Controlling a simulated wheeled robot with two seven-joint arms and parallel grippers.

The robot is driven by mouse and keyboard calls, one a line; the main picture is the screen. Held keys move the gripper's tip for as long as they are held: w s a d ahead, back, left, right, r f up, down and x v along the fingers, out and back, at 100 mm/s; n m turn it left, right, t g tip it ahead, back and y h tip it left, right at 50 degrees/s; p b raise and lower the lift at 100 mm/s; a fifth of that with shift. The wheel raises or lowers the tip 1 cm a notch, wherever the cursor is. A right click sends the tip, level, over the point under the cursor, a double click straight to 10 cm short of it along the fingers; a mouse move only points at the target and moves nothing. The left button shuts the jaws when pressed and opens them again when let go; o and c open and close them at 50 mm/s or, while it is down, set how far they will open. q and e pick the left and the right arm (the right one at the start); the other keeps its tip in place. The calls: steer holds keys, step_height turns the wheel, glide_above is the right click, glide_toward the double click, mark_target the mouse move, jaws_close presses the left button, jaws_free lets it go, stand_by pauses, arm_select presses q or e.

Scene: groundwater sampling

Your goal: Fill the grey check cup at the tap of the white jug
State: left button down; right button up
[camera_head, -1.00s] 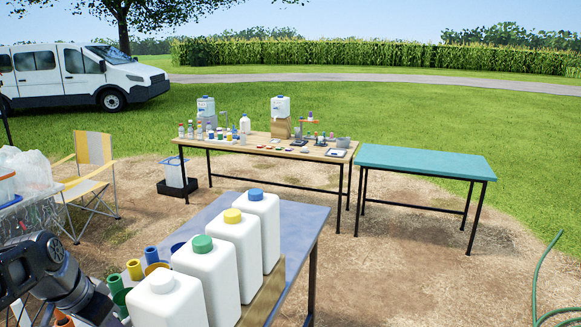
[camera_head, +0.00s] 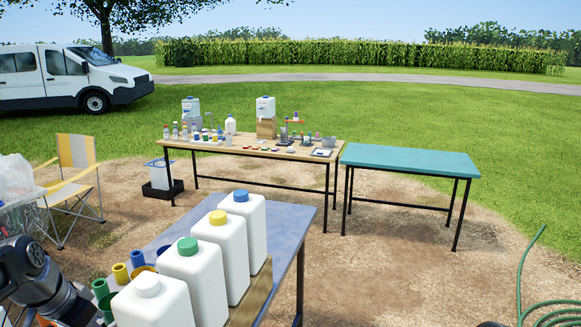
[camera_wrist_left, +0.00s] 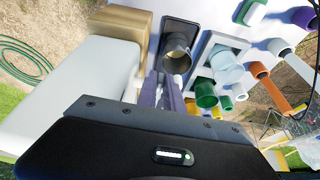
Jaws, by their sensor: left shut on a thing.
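The white-capped white jug (camera_head: 152,304) is the nearest in a row of white jugs on the near grey table (camera_head: 285,222). A large white jug side also fills the left of the left wrist view (camera_wrist_left: 70,95). No tap shows on it. My left gripper (camera_wrist_left: 168,85) points at a grey-brown cup (camera_wrist_left: 177,62) with a dark open mouth, at its fingertips. It is shut on this cup, though the contact is partly hidden. In the head view my left arm is at the bottom left and its fingers are hidden behind the jug. My right gripper is out of view.
Jugs with green (camera_head: 188,246), yellow (camera_head: 218,217) and blue (camera_head: 240,195) caps stand behind. Coloured cups (camera_head: 121,273) stand left of the jugs. A wooden table (camera_head: 250,146) and a clear teal table (camera_head: 410,158) stand farther back. A green hose (camera_head: 519,280) lies at right.

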arm_select(q)
steer(key=a+m, duration=0.1)
steer(key=m, duration=0.1)
steer(key=w+a+m+h, duration=0.1)
steer(key=m, duration=0.1)
steer(key=shift+w+m+g+p, duration=0.15)
steer(key=shift+m+g+p, duration=0.25)
stand_by(7.2)
